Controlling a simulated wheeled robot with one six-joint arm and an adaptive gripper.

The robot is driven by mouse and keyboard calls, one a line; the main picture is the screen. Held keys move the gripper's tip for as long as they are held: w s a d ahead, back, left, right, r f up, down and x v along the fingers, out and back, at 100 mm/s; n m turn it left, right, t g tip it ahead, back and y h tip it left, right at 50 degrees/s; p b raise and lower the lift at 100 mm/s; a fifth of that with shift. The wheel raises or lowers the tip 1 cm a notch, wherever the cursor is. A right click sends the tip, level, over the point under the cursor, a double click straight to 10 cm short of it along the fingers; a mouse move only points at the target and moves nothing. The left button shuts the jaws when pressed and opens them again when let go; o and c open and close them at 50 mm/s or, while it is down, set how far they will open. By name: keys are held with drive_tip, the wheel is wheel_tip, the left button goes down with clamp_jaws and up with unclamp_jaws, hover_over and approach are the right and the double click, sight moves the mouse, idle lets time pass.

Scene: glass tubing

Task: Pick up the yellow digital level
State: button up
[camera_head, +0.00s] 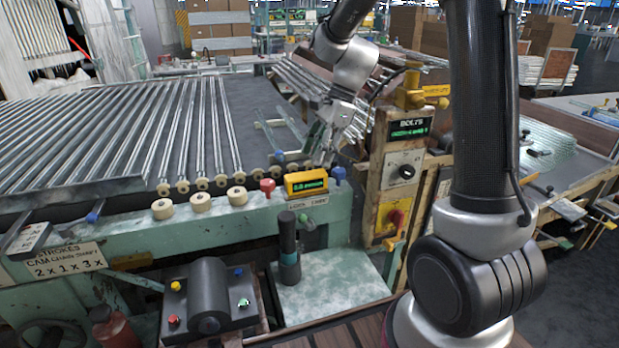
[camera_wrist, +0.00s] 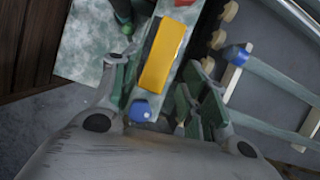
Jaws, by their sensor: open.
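The yellow digital level (camera_head: 306,186) is a small yellow block with a dark display showing green characters. It sits on the front ledge of the pale green machine, between a red knob (camera_head: 267,186) and a blue knob (camera_head: 339,174). In the wrist view the level (camera_wrist: 165,56) lies roughly between and beyond the fingertips, its yellow top facing the camera. My gripper (camera_head: 322,143) is above and slightly behind the level in the head view. Its green-padded fingers also show spread and empty in the wrist view (camera_wrist: 165,82). I cannot tell the exact height gap.
The blue knob (camera_wrist: 141,110) is close to the level's near end. Cream rollers (camera_head: 237,195) and metal tubes (camera_head: 150,130) lie to the left. A wooden control post (camera_head: 401,165) stands right. A dark upright cylinder (camera_head: 289,250) stands below the ledge.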

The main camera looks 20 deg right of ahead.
sight(307, 175)
drive_tip(key=shift+m, duration=0.4)
drive_tip(key=shift+a+f, duration=0.1)
drive_tip(key=shift+f, duration=0.2)
drive_tip(key=x, duration=0.6)
drive_tip(key=shift+w+a+f, duration=0.1)
drive_tip(key=shift+a+f, duration=0.15)
drive_tip(key=shift+f, duration=0.05)
drive_tip(key=shift+a+f, duration=0.1)
drive_tip(key=shift+f, duration=0.15)
drive_tip(key=shift+f, duration=0.25)
clamp_jaws()
